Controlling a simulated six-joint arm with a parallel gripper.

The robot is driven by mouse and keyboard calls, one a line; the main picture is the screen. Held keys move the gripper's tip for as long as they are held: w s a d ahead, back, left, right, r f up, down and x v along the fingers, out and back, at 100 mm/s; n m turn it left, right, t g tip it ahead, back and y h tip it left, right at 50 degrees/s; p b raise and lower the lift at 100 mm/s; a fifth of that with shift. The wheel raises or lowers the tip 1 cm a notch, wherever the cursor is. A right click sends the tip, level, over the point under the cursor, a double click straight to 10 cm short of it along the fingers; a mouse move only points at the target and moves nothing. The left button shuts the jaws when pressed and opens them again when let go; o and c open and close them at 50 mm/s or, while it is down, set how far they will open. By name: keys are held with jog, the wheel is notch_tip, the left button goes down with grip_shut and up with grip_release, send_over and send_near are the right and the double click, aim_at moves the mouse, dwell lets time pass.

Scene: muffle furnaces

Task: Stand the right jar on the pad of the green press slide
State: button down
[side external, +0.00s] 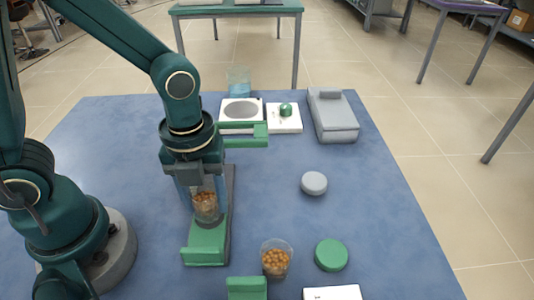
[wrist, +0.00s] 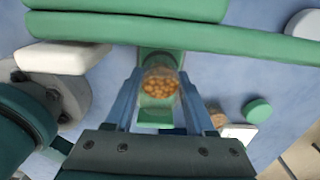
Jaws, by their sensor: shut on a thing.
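My gripper (side external: 204,200) points down and is shut on a clear jar (side external: 205,207) with orange-brown pieces inside. In the wrist view the jar (wrist: 160,82) is between the two blue-grey fingers. The green press slide (side external: 206,245) is directly under and in front of the held jar, on a dark rail; it also shows in the wrist view (wrist: 156,116). I cannot tell whether the jar's base touches the slide. A second, similar jar (side external: 276,259) stands on the blue table to the right of the slide; it is partly visible in the wrist view (wrist: 217,118).
Green bars (side external: 247,134) project behind my gripper and cross the top of the wrist view. A green round lid (side external: 331,255) and a grey round piece (side external: 314,183) lie to the right. A grey box (side external: 332,117) and white devices (side external: 284,118) stand at the back.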

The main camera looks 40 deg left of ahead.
jog(key=shift+f, duration=0.2)
jog(key=shift+f, duration=0.25)
grip_release()
dwell(0.3)
jog(key=shift+r, duration=3.95)
